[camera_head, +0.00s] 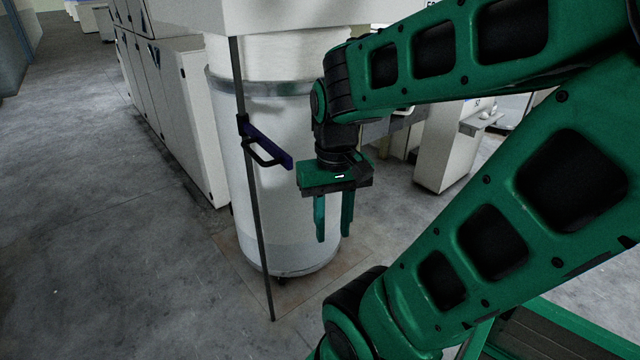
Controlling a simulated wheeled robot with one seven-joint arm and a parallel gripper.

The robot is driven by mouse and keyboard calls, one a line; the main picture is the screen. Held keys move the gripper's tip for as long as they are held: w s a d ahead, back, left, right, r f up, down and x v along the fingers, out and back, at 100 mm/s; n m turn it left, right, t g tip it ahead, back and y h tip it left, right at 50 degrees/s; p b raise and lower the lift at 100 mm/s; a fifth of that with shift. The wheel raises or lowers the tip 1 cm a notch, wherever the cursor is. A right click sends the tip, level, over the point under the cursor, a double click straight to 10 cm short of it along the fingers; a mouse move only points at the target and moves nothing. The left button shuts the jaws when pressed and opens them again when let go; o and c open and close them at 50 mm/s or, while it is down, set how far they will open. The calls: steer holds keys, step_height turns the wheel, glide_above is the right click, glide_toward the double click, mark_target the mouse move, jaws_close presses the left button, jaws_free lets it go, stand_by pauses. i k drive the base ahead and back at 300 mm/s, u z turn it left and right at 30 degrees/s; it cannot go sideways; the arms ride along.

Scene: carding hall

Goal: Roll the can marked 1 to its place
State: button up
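A tall white can (282,215) with a grey metal band near its top and another at its base stands upright under the machine's overhanging white housing. A small dark caster shows under its base. No number is readable on it. My gripper (333,236) points down in front of the can's right side. Its two green fingers are apart with nothing between them. I cannot tell whether they touch the can. My arm hides part of the can's upper right.
A thin dark upright bar (258,225) with a dark blue handle (267,146) stands before the can's left side. White machine cabinets (190,120) line the left behind it. A brownish floor patch (340,270) lies around the can. Grey floor (90,230) at left is clear.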

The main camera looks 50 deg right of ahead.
mark_target(279, 70)
steer(key=u, duration=0.45)
steer(key=k, duration=1.1)
steer(key=z, duration=1.35)
steer(key=i, duration=1.65)
